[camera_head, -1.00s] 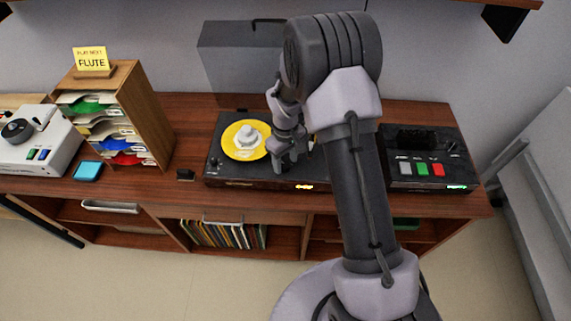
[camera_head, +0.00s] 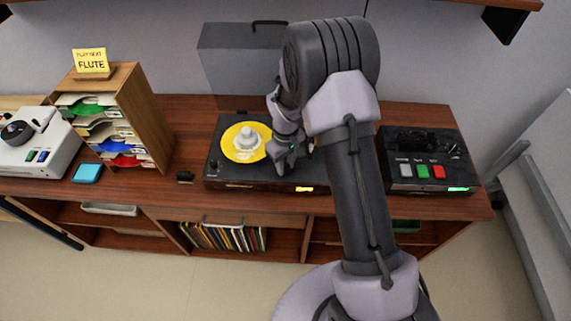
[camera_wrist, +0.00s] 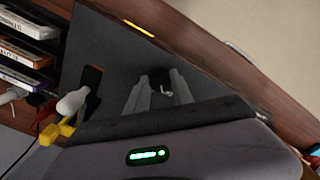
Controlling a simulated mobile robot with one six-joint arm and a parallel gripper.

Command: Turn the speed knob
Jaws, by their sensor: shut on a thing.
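The record player (camera_head: 222,172) is a dark flat deck on the wooden cabinet, with a yellow record (camera_head: 240,155) under a pale centre piece. My gripper (camera_head: 285,165) is down at the deck, right of the record, in the head view. In the wrist view my gripper (camera_wrist: 160,92) has its two grey fingers on either side of a small dark knob (camera_wrist: 162,80) with a pale mark, and is shut on it. The knob is hidden behind my gripper in the head view. I cannot read any scale around it.
A black box (camera_head: 427,145) with grey, green and red buttons stands right of my arm. A wooden sleeve rack (camera_head: 150,115) and a white device (camera_head: 45,150) stand left. A white-tipped part (camera_wrist: 72,102) lies close beside my fingers in the wrist view.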

